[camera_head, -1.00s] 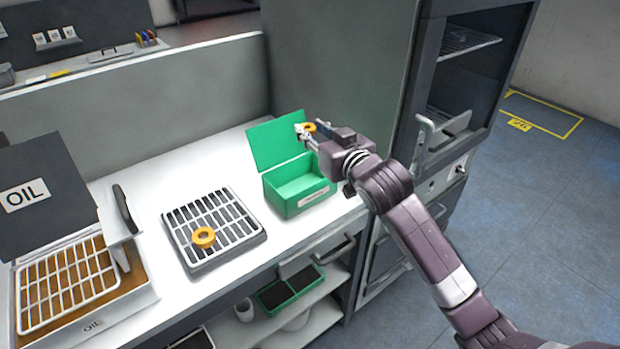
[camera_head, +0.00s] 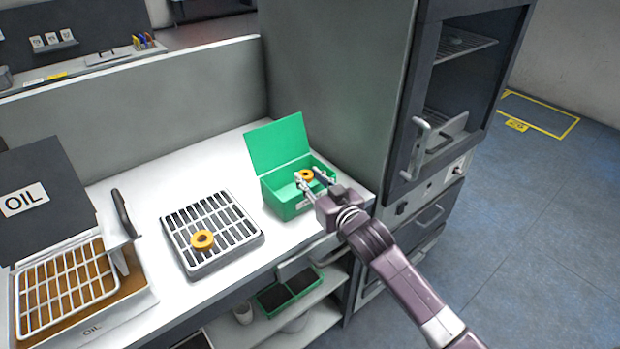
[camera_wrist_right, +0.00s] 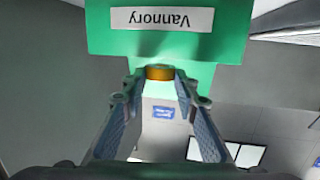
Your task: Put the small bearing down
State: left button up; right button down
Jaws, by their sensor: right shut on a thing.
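The small bearing (camera_head: 305,175), an orange ring, is held between the fingers of my right gripper (camera_head: 311,178). It is at the opening of the green box (camera_head: 288,208), whose lid (camera_head: 277,144) stands open behind it. In the right wrist view the bearing (camera_wrist_right: 160,72) sits between the two fingertips, beside the green box (camera_wrist_right: 215,45) with its white label upside down. I cannot tell how far the bearing is above the box floor. My left gripper is out of view.
Another orange ring (camera_head: 202,239) lies on a grey slotted rack (camera_head: 258,242) left of the box. An oil tray (camera_head: 146,303) with a white grid stands further left. A grey cabinet (camera_head: 335,80) stands right behind the box. Free counter lies between rack and box.

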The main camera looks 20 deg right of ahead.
jog(key=shift+f, duration=0.45)
jog(key=shift+f, duration=0.1)
jog(key=c, duration=1.5)
grip_release()
jog(key=shift+r, duration=0.25)
jog(key=v, duration=0.4)
jog(key=b+v, duration=0.1)
jog(key=v, duration=0.7)
jog(key=shift+r+b, duration=0.3)
jog(key=shift+r, duration=0.05)
